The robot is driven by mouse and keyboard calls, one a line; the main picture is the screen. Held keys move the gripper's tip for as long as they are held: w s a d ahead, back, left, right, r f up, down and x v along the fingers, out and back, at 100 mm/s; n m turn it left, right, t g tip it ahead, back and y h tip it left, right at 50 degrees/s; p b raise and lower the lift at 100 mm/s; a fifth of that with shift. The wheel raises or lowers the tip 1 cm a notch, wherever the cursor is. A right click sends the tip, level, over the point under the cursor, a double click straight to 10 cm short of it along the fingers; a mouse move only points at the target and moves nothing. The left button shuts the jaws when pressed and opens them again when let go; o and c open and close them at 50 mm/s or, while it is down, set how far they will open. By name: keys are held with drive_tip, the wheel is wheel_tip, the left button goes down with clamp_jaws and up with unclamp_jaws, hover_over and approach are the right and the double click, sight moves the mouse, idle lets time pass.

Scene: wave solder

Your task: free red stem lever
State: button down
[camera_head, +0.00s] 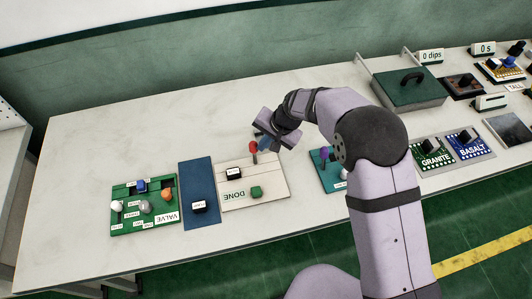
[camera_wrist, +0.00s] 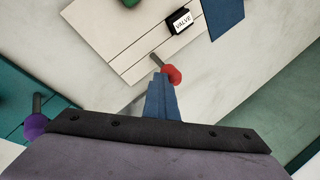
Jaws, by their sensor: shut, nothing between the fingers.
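The red stem lever, a grey stem with a red knob (camera_head: 253,146), stands at the back edge of the cream board (camera_head: 276,188). In the wrist view its red knob (camera_wrist: 172,75) is right at the tip of my shut blue fingers (camera_wrist: 160,84). My gripper (camera_head: 264,143) is beside the knob in the head view, to its right. The fingers are closed together with nothing between them. Whether they touch the knob I cannot tell.
The cream board also bears a dark block and a green button (camera_head: 256,191) by a DONE label. A blue mat (camera_head: 198,170) and a green VALVE board (camera_head: 120,190) lie left. A teal board with a purple knob (camera_head: 324,153) is right. The table behind is clear.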

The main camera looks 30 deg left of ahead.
drive_tip(key=shift+w+a+b, duration=0.3)
drive_tip(key=shift+w+a, duration=0.45)
drive_tip(key=shift+a, duration=0.05)
drive_tip(key=shift+w+a+r, duration=0.15)
drive_tip(key=shift+r, duration=0.05)
drive_tip(key=shift+f, duration=0.15)
drive_tip(key=shift+s+d+f+b, duration=0.4)
drive_tip(key=shift+s+d, duration=0.15)
drive_tip(key=shift+s, duration=0.05)
drive_tip(key=shift+d, duration=0.1)
